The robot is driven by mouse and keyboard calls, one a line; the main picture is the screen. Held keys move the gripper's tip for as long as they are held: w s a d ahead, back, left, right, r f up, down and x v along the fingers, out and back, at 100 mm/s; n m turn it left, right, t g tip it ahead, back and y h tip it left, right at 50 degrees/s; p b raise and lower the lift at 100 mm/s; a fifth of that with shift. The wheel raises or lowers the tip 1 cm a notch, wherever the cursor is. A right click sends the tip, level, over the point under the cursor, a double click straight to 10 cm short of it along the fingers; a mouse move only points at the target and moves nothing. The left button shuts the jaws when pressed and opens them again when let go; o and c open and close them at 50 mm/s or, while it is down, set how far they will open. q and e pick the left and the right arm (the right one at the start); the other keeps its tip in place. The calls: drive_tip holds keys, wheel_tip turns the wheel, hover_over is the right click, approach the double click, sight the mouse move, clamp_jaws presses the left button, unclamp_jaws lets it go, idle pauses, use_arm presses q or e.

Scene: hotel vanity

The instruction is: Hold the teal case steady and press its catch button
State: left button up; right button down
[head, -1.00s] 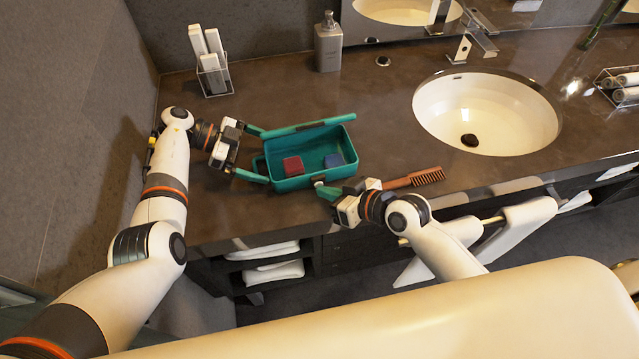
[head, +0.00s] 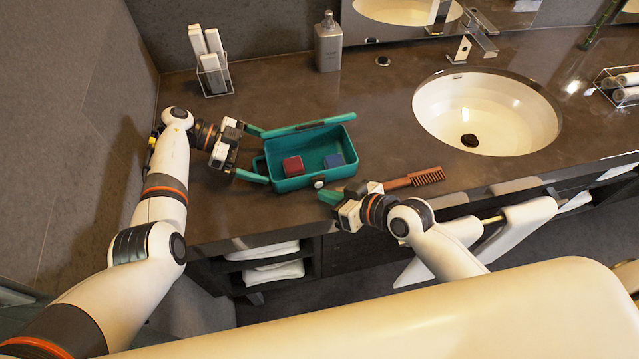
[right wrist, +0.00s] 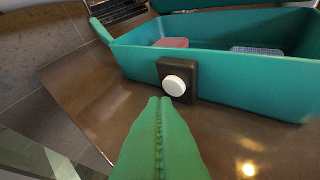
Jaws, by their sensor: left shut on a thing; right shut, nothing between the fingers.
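The teal case (head: 300,183) stands on the counter with its lid (head: 300,127) raised at the back. A red block (head: 293,166) and a blue block (head: 334,160) lie inside. The white round catch button (right wrist: 175,86) sits on a dark plate on the front wall; it also shows in the head view (head: 318,184). My left gripper (head: 266,156) is shut on the case at its left end, one finger to the back and one to the front. My right gripper (right wrist: 160,101) is shut and empty, its green tips just in front of the button, apparently apart from it.
A brown comb (head: 414,178) lies right of the case, close to my right gripper. The sink (head: 487,115) is further right. The counter's front edge is close to the right gripper.

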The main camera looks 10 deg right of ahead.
drive_tip(key=shift+f, duration=0.15)
drive_tip(key=s, duration=0.6)
drive_tip(key=shift+d, duration=0.2)
idle(2.6)
drive_tip(key=s, duration=0.4)
drive_tip(key=shift+a+r, duration=0.15)
drive_tip(key=shift+r, duration=0.1)
drive_tip(key=shift+w, duration=0.15)
